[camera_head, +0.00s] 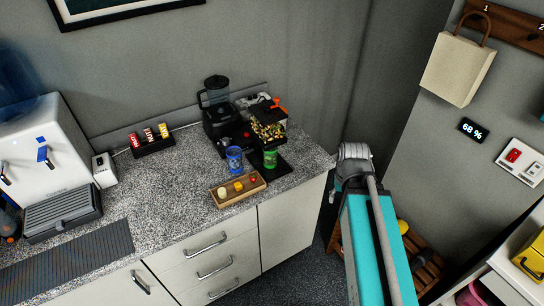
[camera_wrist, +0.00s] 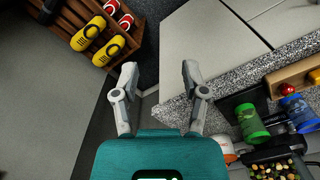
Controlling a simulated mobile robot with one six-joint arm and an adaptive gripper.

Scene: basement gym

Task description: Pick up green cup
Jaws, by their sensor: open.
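The green cup (camera_head: 270,158) stands on a dark tray at the right end of the speckled counter, below a dispenser of coloured pieces. In the wrist view the green cup (camera_wrist: 251,122) shows at the right, lying sideways in the picture. My gripper (camera_wrist: 157,72) is open and empty, its two fingers apart beside the counter corner, to the left of the cup in that view. In the head view my arm reaches up right of the counter, and the fingers cannot be made out there.
A blue cup (camera_head: 235,159) stands close left of the green cup. A wooden tray (camera_head: 225,201) with small coloured balls lies in front. A black blender (camera_head: 218,115) and the dispenser (camera_head: 269,129) stand behind. A shoe rack (camera_wrist: 118,47) is on the floor beyond the counter corner.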

